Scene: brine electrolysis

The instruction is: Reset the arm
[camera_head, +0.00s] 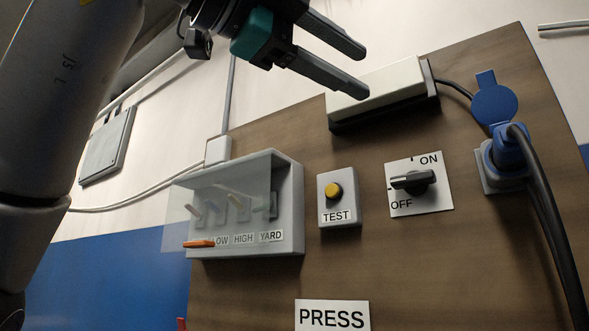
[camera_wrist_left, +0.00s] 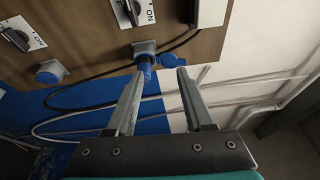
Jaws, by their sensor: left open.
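My left gripper (camera_head: 360,72) is at the top of the head view, in front of the upper part of the brown panel (camera_head: 450,250). Its two fingers are apart with nothing between them. In the left wrist view the open fingers (camera_wrist_left: 160,75) also show empty, with a blue connector (camera_wrist_left: 145,57) behind them, apparently farther off. My left arm (camera_head: 60,100) comes in from the left. My right gripper is not in either view.
The panel carries a grey box with a clear cover (camera_head: 285,225), a yellow TEST button (camera_head: 333,190), an ON/OFF rotary switch (camera_head: 412,181) and a blue plug with a black cable (camera_head: 508,150). A long white-topped box (camera_head: 380,90) sits near my gripper.

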